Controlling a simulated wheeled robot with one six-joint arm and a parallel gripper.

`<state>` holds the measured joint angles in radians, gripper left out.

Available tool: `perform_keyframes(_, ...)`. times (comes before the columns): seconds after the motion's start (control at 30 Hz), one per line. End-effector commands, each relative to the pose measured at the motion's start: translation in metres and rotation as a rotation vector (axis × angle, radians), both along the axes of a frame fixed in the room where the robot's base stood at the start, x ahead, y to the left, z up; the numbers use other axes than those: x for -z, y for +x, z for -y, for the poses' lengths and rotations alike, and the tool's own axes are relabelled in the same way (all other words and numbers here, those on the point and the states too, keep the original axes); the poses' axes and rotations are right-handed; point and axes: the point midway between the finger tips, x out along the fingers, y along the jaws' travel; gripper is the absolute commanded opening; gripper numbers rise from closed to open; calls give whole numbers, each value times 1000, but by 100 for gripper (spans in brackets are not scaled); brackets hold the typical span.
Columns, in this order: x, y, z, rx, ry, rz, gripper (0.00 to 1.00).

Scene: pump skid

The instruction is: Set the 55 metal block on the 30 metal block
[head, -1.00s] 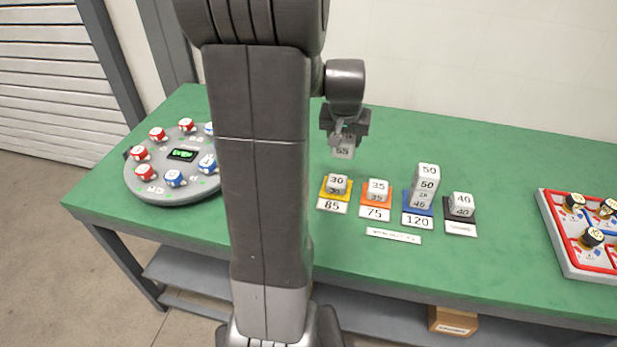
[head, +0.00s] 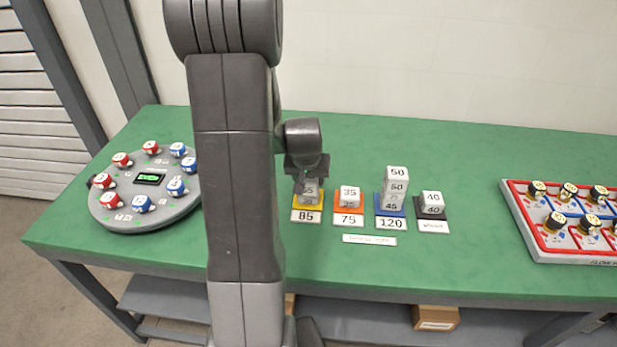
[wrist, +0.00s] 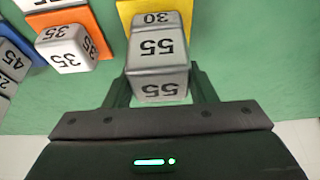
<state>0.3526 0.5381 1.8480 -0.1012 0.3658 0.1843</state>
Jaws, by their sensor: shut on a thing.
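The silver 55 metal block (wrist: 158,62) is between the fingers of my gripper (wrist: 160,88), which is shut on it. In the head view, my gripper (head: 307,182) holds the 55 block (head: 312,188) over the yellow pad (head: 295,204) with the 85 label. The 30 metal block (wrist: 156,18) is on that yellow pad, mostly hidden behind the 55 block in the wrist view; only its edge with the number shows. I cannot tell whether the two blocks touch.
A taller stack with 50 on top (head: 396,180) is on the blue pad, and a 40 block (head: 432,202) on the black pad. A round dial tray (head: 150,210) is left, a red-edged board (head: 520,215) right.

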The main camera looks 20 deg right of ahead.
Motion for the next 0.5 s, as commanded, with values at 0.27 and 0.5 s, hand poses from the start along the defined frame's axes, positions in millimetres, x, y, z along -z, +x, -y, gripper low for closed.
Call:
perform_keyframes(0.27,3,0,0,0,0,0,61)
perform_keyframes(0.5,2,0,0,0,0,0,73)
